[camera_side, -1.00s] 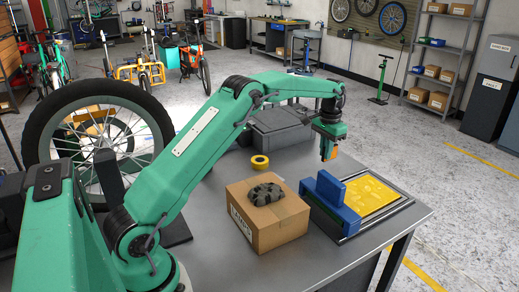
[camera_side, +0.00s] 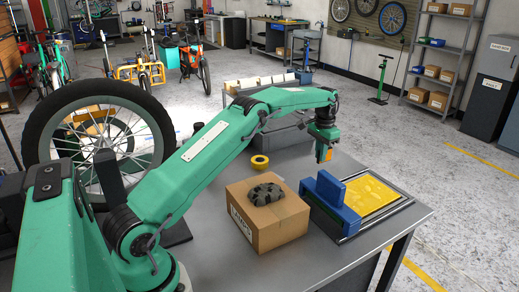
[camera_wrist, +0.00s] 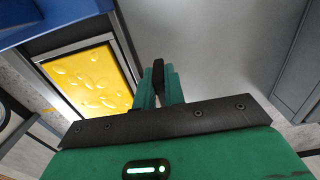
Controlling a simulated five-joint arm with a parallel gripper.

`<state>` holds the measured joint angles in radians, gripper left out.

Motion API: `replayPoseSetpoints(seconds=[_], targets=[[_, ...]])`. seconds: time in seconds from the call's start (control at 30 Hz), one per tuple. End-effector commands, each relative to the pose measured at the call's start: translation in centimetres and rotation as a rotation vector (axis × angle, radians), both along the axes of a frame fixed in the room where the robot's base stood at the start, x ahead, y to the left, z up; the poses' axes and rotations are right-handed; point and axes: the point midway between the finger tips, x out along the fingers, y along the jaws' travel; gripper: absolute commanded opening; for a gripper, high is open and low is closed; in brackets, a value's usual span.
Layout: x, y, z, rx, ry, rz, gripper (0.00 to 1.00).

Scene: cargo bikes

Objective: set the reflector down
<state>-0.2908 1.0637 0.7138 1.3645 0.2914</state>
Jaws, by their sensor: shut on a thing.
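My gripper (camera_side: 324,150) hangs over the far part of the grey bench, behind the blue block, with its fingers pointing down. It is shut on the reflector (camera_side: 328,155), a small orange piece showing at the fingertips, apparently above the bench top. In the wrist view my gripper (camera_wrist: 158,82) shows its two green fingers close together with a dark strip between them. The reflector's orange face cannot be made out there, and its exact height over the bench is hard to tell.
A blue block (camera_side: 331,196) stands beside a framed yellow pad (camera_side: 370,195) at the bench's right. A cardboard box (camera_side: 265,225) with a dark pad on top stands left of it.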

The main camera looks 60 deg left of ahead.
Motion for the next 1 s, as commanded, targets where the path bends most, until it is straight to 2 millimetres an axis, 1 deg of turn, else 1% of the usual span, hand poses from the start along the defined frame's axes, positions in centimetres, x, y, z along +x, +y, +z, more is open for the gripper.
replayPoseSetpoints(seconds=[0.03,0.2,0.5,0.67,0.87,1.0], targets=[[0.1,0.8,-0.5,0.0,0.0,0.003,0.0],[0.4,2.6,-1.7,0.0,0.001,0.003,0.0],[0.8,4.4,-2.7,0.0,0.0,0.001,0.0],[0.9,4.9,-3.0,0.0,0.0,0.001,0.0],[0.9,4.9,-3.0,0.0,-0.001,0.001,0.0],[0.9,4.9,-3.7,-0.001,0.002,0.001,0.0]])
